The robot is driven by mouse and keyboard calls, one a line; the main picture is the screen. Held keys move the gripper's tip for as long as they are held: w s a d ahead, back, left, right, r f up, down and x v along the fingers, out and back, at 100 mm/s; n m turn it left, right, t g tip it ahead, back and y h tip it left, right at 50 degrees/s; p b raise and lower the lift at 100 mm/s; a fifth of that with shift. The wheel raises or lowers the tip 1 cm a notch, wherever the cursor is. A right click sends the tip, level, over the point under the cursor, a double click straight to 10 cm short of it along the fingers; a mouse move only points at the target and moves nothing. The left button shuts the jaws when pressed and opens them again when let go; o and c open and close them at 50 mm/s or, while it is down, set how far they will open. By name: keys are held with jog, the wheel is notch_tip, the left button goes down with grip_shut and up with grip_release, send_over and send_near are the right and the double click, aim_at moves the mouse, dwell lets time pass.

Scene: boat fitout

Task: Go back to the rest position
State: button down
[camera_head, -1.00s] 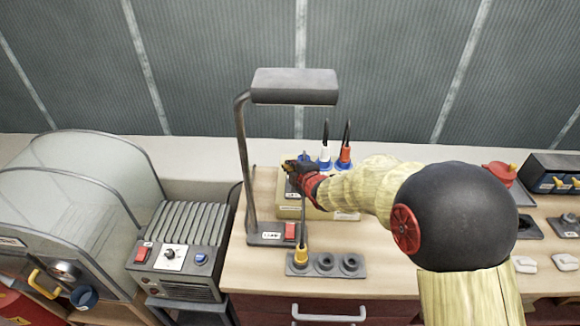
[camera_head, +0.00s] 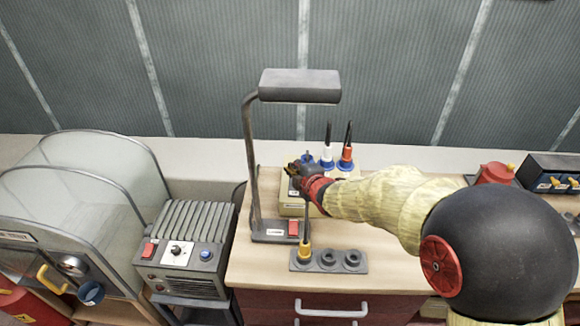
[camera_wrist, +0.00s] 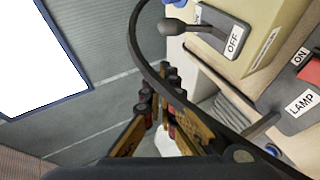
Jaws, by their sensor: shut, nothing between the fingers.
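My gripper (camera_head: 294,170) is at the end of my outstretched arm, just above the left part of a beige box (camera_head: 290,205) on the workbench. In the wrist view its fingers (camera_wrist: 160,105) are together with nothing between them. The box carries a lever switch (camera_wrist: 222,38) with an OFF label. My forearm hides much of the box in the head view.
A desk lamp (camera_head: 300,86) stands left of my gripper. Its base has a red switch (camera_head: 293,228). A grey holder (camera_head: 328,260) with a yellow-collared tool (camera_head: 305,250) is in front. White and orange plugs (camera_head: 345,155) stand behind. A ribbed heater-like unit (camera_head: 185,250) is left.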

jog(key=r+p+v, duration=0.1)
jog(key=v, duration=0.5)
jog(key=s+d+f+m+g+h, duration=0.4)
jog(key=s+d+f+m+g, duration=0.1)
jog(key=s+d+f+m, duration=0.45)
jog(key=s+d+r+m, duration=0.2)
jog(key=s+r, duration=0.3)
jog(key=s, duration=0.3)
jog(key=s+d+r+m+g, duration=0.1)
jog(key=s+d+r+m, duration=0.2)
jog(key=s, duration=0.6)
jog(key=s+d+r+m+h, duration=0.1)
jog(key=s+d+r+m, duration=0.1)
jog(key=s+r+m, duration=0.4)
notch_tip(320, 180, up, 2)
jog(key=s, duration=0.2)
jog(key=shift+s+d+g, duration=0.3)
jog(key=shift+d, duration=0.1)
jog(key=shift+r, duration=0.15)
jog(key=shift+d, duration=0.1)
